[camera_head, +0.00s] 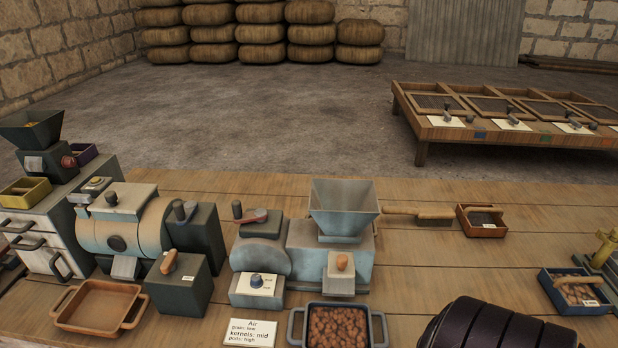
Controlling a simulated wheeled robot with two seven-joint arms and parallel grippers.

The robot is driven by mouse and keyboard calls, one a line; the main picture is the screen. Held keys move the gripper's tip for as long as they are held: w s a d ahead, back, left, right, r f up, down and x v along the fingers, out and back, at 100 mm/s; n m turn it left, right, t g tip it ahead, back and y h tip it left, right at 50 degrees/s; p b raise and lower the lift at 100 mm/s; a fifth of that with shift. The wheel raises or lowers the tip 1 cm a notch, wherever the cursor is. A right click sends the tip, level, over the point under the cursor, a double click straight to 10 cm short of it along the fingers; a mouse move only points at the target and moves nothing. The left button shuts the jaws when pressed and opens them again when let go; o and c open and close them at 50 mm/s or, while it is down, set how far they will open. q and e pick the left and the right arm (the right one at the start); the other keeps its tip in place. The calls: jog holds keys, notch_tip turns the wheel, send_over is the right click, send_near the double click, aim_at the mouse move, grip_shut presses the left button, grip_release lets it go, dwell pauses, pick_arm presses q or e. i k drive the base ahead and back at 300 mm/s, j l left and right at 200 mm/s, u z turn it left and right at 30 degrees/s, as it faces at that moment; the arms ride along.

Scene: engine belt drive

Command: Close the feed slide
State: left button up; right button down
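A grey-blue machine (330,264) stands on the wooden bench, with a square metal hopper (343,212) on top. The inside of the hopper appears empty from here. Neither of my grippers is in view.
A blue tray of brown kernels (337,326) stands before the machine, beside a label card (250,331). A dark ribbed rounded shape covers the bottom right. A small brown tray (482,221) lies right of the handle. Bare bench lies between.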

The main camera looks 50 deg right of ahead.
aim_at(341, 264)
jog(key=z, duration=1.7)
jog(key=k+j, duration=0.1)
jog(key=j, duration=0.15)
jog(key=k+j, duration=0.1)
jog(key=j, duration=0.2)
jog(key=i+l, duration=0.35)
jog(key=l, duration=0.2)
